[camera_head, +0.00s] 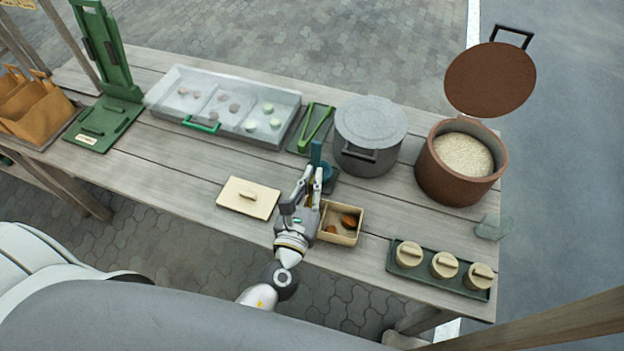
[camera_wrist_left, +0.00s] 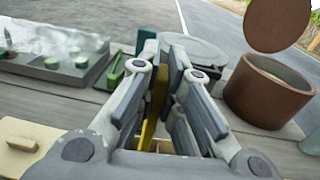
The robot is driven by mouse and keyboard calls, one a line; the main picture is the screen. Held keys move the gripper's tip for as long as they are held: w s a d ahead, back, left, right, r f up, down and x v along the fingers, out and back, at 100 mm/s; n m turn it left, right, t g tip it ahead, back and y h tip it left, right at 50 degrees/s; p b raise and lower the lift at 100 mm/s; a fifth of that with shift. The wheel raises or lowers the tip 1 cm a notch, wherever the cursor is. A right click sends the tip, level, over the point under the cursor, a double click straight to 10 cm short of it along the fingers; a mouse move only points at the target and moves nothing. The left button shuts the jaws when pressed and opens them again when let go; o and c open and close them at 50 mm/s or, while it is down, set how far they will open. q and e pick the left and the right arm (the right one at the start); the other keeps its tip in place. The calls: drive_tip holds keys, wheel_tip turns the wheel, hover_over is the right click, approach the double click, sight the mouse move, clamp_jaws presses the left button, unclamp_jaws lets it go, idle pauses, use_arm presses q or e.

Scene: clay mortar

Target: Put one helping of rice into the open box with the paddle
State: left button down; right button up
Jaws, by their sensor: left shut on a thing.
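The open box (camera_head: 327,236) is tan, divided inside, with brown food in its right part. Rice (camera_head: 463,156) fills a brown pot (camera_head: 440,183) at the right; the pot also shows in the wrist view (camera_wrist_left: 262,98). My left gripper (camera_head: 318,176) is just behind the open box, shut on what seems to be the paddle (camera_head: 316,152), a dark teal upright piece. Its lower part is hidden by the fingers and a teal holder (camera_head: 329,171). In the wrist view the fingers (camera_wrist_left: 172,68) close around a dark piece. My right gripper is not in view.
A grey lidded pot (camera_head: 369,125) stands close behind my left gripper. The brown lid (camera_head: 490,80) is raised behind the rice pot. Green tongs (camera_head: 318,124), a clear-topped tray (camera_head: 225,105), a tan lid (camera_head: 248,197) and a green tray (camera_head: 436,276) of tan jars surround the area.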

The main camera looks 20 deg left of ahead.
use_arm(q)
drive_tip(key=shift+f+b, duration=0.45)
drive_tip(key=shift+f, duration=0.05)
idle(0.6)
drive_tip(key=shift+s+f, duration=0.1)
drive_tip(key=shift+f, duration=0.2)
idle(1.2)
wheel_tip(320, 180, up, 11)
drive_tip(key=p, duration=0.9)
drive_tip(key=shift+f+p, duration=0.2)
drive_tip(key=shift+p, duration=0.1)
drive_tip(key=shift+f, duration=0.1)
